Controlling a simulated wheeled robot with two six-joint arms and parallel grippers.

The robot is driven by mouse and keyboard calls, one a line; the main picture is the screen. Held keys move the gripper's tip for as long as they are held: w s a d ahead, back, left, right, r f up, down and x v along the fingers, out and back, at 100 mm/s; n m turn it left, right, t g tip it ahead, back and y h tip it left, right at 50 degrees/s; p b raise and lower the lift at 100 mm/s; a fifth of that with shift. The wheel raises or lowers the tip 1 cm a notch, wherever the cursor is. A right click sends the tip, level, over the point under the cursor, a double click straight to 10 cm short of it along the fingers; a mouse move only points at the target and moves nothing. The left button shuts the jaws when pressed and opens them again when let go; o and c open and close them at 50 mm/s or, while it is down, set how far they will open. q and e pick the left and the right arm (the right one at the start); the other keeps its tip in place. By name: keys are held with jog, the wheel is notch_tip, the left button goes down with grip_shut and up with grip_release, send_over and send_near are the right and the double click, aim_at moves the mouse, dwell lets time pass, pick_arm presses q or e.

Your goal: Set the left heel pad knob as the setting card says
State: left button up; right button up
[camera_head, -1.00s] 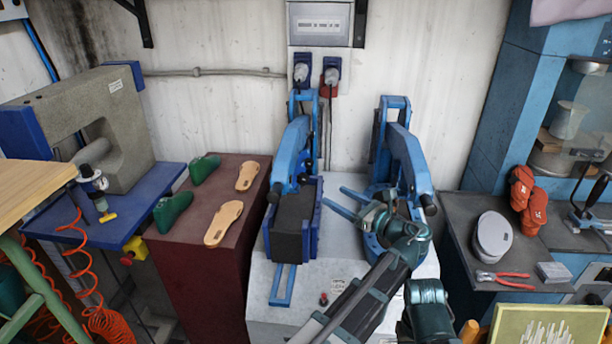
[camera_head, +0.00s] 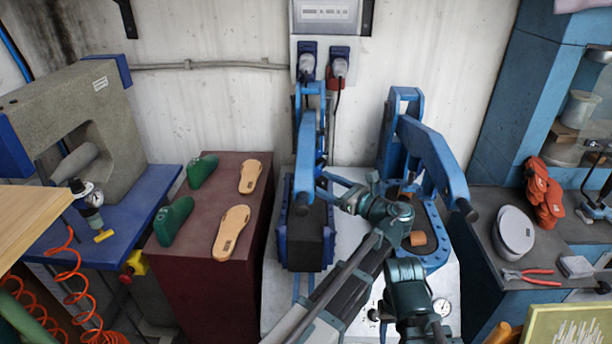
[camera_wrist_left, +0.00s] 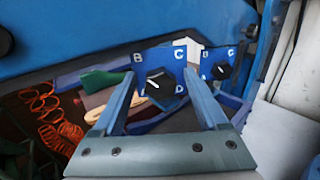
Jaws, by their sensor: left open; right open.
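My left gripper (camera_head: 326,184) reaches between the two blue presses in the head view, pointing left. In the left wrist view it (camera_wrist_left: 160,80) is open and empty, its fingers either side of a black knob (camera_wrist_left: 163,91) on a blue plate lettered B, C and D. I cannot tell whether they touch it. The knob's white mark points to the upper left, toward B. A second black knob (camera_wrist_left: 222,71) on a similar plate shows to the right; its setting is hard to read. I cannot identify the setting card.
The left press (camera_head: 306,230) and right press (camera_head: 437,160) stand close around my left arm. A maroon cabinet (camera_head: 200,290) carries green lasts (camera_head: 174,222) and tan soles (camera_head: 231,232).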

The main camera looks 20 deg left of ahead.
pick_arm(q)
jog(key=shift+w+a, duration=0.15)
jog(key=shift+a, duration=0.15)
grip_shut()
